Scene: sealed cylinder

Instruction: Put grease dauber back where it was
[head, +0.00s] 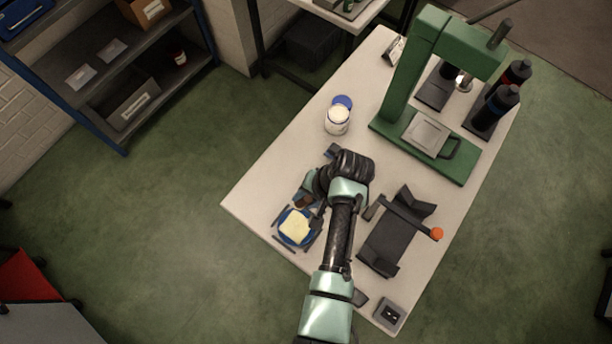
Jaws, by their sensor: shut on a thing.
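My gripper (312,190) is at the end of my arm, low over the left part of the workbench, above and slightly right of a blue tray. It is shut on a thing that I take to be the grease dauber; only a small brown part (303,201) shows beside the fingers. My wrist hides most of the dauber and the fingertips. An open white tub (337,126) with pale contents stands up the bench from my gripper. A blue lid (342,101) lies just behind it.
The blue tray (279,229) holds a yellow cloth (295,226), with small tools around it. A green press (420,110) stands at the back right, near dark bottles (497,105). A dark cradle (393,240) with an orange knob (437,234) lies right of my arm. The left bench edge is clear.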

